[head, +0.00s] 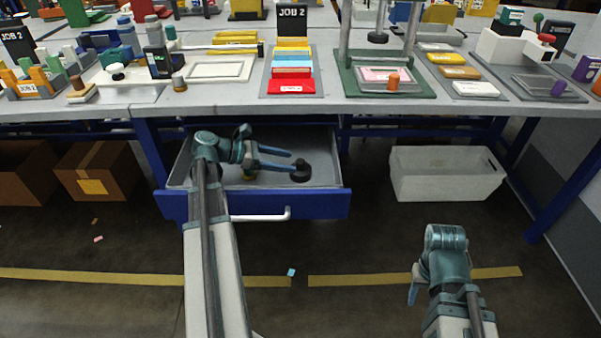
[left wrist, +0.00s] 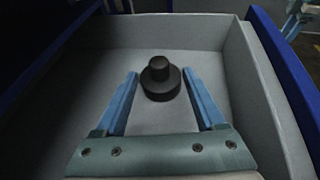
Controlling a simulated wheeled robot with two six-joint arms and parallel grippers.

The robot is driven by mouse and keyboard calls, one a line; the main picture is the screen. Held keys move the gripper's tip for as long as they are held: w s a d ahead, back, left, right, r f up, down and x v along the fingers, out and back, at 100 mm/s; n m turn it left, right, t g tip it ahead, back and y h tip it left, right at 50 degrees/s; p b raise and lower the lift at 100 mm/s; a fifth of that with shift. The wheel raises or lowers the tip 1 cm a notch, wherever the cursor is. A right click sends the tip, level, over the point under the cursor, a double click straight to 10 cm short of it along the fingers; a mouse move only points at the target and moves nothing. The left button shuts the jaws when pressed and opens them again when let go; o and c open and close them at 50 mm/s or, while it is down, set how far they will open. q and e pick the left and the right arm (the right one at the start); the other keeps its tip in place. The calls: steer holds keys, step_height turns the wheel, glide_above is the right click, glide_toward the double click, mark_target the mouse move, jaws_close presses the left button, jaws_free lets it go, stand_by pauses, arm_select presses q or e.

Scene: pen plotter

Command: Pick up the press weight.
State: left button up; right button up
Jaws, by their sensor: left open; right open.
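The press weight is a black round piece with a narrower knob on top (head: 300,174). It stands upright in the open drawer (head: 335,172), and it also shows in the left wrist view (left wrist: 160,84). My left gripper (head: 284,161) is inside the drawer with its two blue fingers apart and pointing at the weight. In the left wrist view the weight is at the fingertips, between them, with a visible gap on each side. My right gripper (head: 413,290) hangs low over the floor at the right, away from the drawer, with nothing seen in it.
The drawer's blue front with a white handle (head: 262,215) and its grey walls surround the left gripper. The bench top (head: 220,107) above carries trays and blocks. A white bin (head: 445,180) stands under the bench. Cardboard boxes (head: 97,175) are at the left.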

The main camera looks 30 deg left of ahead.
mark_target(301, 161)
arm_select(q)
steer(key=shift+w+d, duration=0.1)
steer(key=b+x, duration=0.1)
steer(key=x, duration=0.4)
steer(key=shift+r, duration=0.15)
jaws_close()
steer(key=shift+r, duration=0.1)
stand_by(1.1)
